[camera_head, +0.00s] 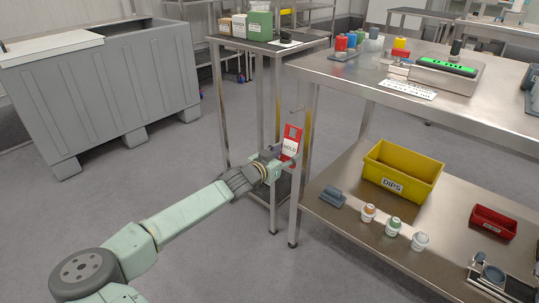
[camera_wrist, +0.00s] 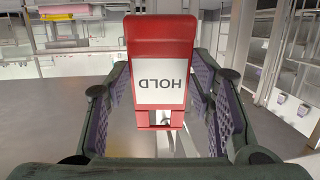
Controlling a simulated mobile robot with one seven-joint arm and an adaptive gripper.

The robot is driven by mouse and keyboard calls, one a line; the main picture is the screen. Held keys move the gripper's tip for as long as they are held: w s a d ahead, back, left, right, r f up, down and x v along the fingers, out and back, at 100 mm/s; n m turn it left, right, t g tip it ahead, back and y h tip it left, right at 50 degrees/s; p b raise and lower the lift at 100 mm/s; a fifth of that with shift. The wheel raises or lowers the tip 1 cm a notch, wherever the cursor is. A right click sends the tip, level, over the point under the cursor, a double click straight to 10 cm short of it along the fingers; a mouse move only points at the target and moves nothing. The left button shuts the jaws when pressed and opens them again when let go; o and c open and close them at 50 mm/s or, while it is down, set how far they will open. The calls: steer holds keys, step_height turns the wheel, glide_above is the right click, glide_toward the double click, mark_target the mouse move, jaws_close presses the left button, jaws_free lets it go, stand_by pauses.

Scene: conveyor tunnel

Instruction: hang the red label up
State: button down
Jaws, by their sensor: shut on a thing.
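The red label (camera_head: 291,142) has a white panel reading HOLD. My gripper (camera_head: 280,160) is shut on it and holds it upright by its lower part, beside the near leg of the steel bench. In the wrist view the label (camera_wrist: 160,45) stands between the two purple-padded fingers of my gripper (camera_wrist: 163,112), with its lettering upside down. A small thin peg (camera_head: 297,109) sticks out near the bench leg, just above the label in the head view. I cannot tell how far the label is from the peg in depth.
The steel bench (camera_head: 460,116) has a lower shelf with a yellow DIPS bin (camera_head: 402,172), small bottles and a red bin (camera_head: 493,222). A side table (camera_head: 265,44) stands behind my gripper. A large grey tub (camera_head: 110,85) is at left. The floor between is clear.

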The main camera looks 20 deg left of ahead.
mark_target(286, 138)
steer(key=shift+s+a+r+m+t+h+b, duration=0.15)
steer(key=shift+a+r+t+h, duration=0.25)
steer(key=shift+r, duration=0.55)
steer(key=shift+a+r+m+t+h+b, duration=0.2)
steer(key=shift+a+r+h, duration=0.3)
steer(key=shift+r, duration=0.4)
steer(key=shift+s+a+r+m+t+h+b, duration=0.1)
steer(key=shift+a+r+m+t+h, duration=0.25)
steer(key=shift+r, duration=0.6)
steer(key=shift+a, duration=0.1)
steer(key=shift+w+f+b, duration=0.1)
steer(key=shift+f+b, duration=0.05)
steer(key=shift+b, duration=0.5)
steer(key=shift+w, duration=0.1)
steer(key=shift+b+x, duration=1.55)
steer(key=shift+x, duration=1.15)
steer(key=shift+f+b, duration=0.85)
steer(key=shift+b, duration=0.05)
